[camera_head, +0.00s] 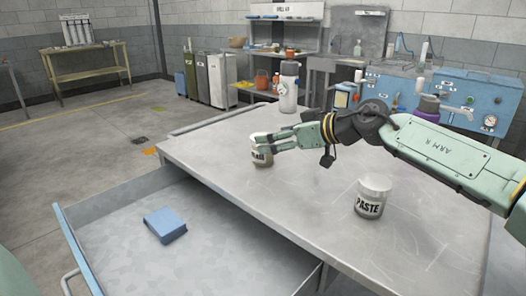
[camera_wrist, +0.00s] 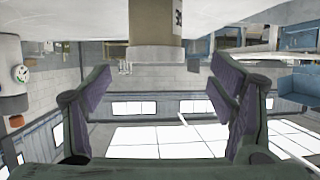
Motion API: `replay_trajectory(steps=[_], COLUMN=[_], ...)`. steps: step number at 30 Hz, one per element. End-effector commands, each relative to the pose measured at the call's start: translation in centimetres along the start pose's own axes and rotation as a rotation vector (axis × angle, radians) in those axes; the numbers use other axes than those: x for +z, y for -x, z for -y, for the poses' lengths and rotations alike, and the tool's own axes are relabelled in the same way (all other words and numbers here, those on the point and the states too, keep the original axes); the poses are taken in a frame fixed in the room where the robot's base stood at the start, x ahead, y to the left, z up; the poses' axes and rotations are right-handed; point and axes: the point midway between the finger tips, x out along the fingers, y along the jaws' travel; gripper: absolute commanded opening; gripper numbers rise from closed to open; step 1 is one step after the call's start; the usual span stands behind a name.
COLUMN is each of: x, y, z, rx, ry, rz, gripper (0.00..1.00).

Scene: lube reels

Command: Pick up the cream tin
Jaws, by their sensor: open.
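A small grey-beige tin (camera_head: 262,158) stands upright near the far left edge of the metal table. Its label is partly hidden by my gripper and hard to read; I take it as the cream tin. My gripper (camera_head: 260,140) is open, with its fingers at the tin's upper part. In the wrist view, which is upside down, the tin (camera_wrist: 153,25) hangs from the top, between and beyond the spread fingers of my gripper (camera_wrist: 162,78). I cannot tell whether either finger touches it. A second tin labelled PASTE (camera_head: 371,203) stands nearer the front right.
A white bottle (camera_head: 288,92) stands at the table's far edge, behind my gripper. A purple-bodied bottle (camera_head: 427,107) shows behind my arm. An open drawer (camera_head: 190,262) in front holds a blue block (camera_head: 165,225). The table (camera_head: 300,210) is clear between the two tins.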

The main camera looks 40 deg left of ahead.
Motion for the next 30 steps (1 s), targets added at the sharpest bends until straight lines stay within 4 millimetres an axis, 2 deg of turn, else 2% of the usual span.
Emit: replay_trajectory(steps=[13,21,30], x=[0.4,0.5,0.5], y=[-5.2,-5.4,-5.4], z=[-0.4,-0.5,-0.5], rx=[-0.001,0.001,0.001], ry=[0.001,0.0,0.0], rz=[0.0,0.0,0.0], gripper=[0.77,0.77,0.57])
